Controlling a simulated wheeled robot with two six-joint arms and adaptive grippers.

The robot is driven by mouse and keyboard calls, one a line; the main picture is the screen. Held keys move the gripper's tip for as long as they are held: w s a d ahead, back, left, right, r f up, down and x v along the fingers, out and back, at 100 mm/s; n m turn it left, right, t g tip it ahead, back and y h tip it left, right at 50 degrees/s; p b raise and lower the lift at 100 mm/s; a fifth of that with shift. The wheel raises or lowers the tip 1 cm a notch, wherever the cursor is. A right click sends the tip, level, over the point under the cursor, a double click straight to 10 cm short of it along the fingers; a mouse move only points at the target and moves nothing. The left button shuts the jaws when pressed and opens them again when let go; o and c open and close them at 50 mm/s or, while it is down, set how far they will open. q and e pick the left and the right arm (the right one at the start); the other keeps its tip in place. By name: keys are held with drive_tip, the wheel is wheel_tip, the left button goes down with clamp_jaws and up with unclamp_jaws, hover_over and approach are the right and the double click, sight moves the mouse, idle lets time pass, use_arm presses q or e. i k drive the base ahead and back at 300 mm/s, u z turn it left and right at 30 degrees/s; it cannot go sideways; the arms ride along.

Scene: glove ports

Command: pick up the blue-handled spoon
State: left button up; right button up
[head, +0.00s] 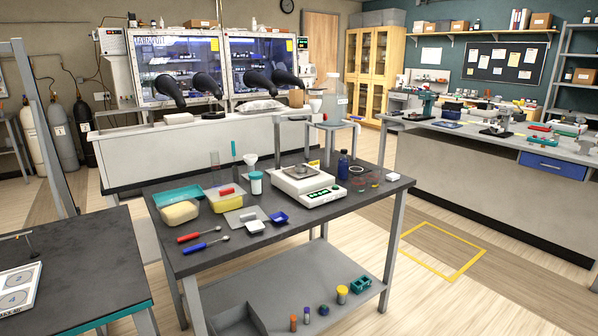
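The blue-handled spoon (205,244) lies flat near the front left edge of the dark-topped table (330,215). Its blue handle points left and its small metal bowl points right. A red-handled spoon (202,234) lies just behind it, roughly parallel and apart from it. Neither of my grippers shows in the head view.
A blue scoop (279,217) and a white balance (306,186) are to the right. The tabletop in front of the balance is clear. A lower shelf (300,318) holds small items.

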sight(196, 248)
drive_tip(key=k, duration=1.2)
drive_tip(key=z, duration=0.65)
drive_tip(key=i, duration=1.75)
drive_tip(key=u, duration=0.75)
